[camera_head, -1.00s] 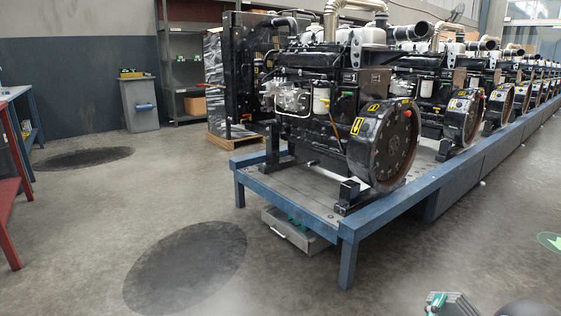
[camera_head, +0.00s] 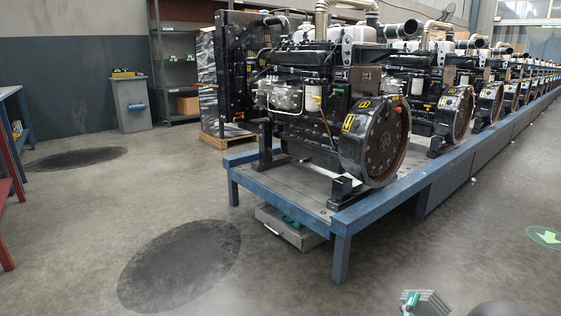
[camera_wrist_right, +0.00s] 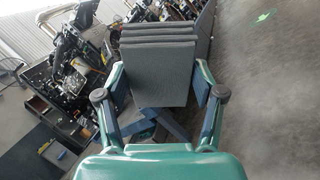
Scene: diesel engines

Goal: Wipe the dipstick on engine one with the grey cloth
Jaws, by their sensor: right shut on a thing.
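The nearest engine (camera_head: 330,95) stands at the front end of a long blue bench (camera_head: 290,190) in the head view. A thin dark line runs down its side, but I cannot tell whether it is the dipstick. My right gripper (camera_wrist_right: 160,78) is shut on a folded grey cloth (camera_wrist_right: 158,65), which hangs between its two fingers in the right wrist view. The cloth's edge also shows at the bottom of the head view (camera_head: 432,303), in front of the bench and apart from the engine. My left gripper is not in view.
Several similar engines (camera_head: 450,100) line the bench behind the first. A grey tray (camera_head: 290,228) sits low under the bench's front. A grey bin (camera_head: 132,105) and shelving (camera_head: 172,60) stand at the back. The floor left of the bench is clear, with dark patches (camera_head: 182,262).

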